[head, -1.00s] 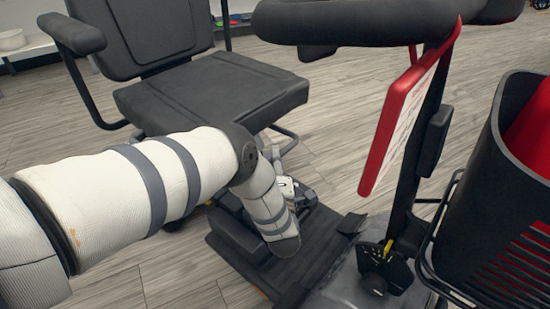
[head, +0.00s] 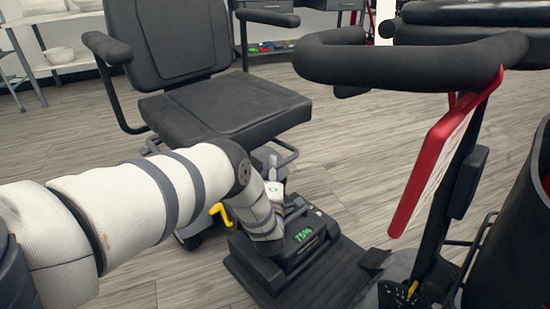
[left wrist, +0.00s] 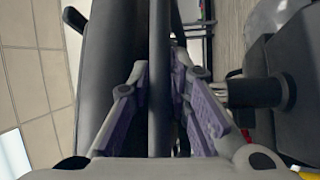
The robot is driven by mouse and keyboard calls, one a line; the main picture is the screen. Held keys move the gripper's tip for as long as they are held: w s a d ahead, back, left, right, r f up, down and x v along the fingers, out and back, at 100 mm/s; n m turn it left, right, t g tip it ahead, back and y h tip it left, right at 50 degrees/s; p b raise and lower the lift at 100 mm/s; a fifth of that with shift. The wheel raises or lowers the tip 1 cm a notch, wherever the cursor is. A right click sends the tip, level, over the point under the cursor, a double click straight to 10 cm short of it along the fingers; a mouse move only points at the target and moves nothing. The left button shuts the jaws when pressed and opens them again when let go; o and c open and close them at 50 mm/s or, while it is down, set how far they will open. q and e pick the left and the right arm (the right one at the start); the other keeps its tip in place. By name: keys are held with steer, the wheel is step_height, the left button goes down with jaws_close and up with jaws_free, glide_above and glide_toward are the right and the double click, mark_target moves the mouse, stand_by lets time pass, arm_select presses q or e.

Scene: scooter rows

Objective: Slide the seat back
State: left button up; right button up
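The scooter's black seat (head: 225,108) faces me at the upper left in the head view, with its backrest (head: 175,40) upright. A dark looped bar (head: 287,155) sticks out beneath its front edge. My left gripper (head: 274,172) is low in front of the seat beside that bar, partly hidden by its own wrist. In the left wrist view, the purple-padded fingers of the left gripper (left wrist: 162,78) lie on either side of a dark bar (left wrist: 159,120). Whether both pads press on it is unclear. My right gripper is in neither view.
The handlebar (head: 400,62) and red panel (head: 440,160) stand at the right. A black box with a green display (head: 303,236) and the footboard (head: 330,278) lie below my arm. A yellow lever (head: 221,213) is beside my wrist.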

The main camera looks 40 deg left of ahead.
arm_select(q)
steer(key=shift+o, duration=1)
steer(key=shift+d, duration=0.1)
steer(key=v, duration=1.2)
steer(key=shift+f, duration=0.1)
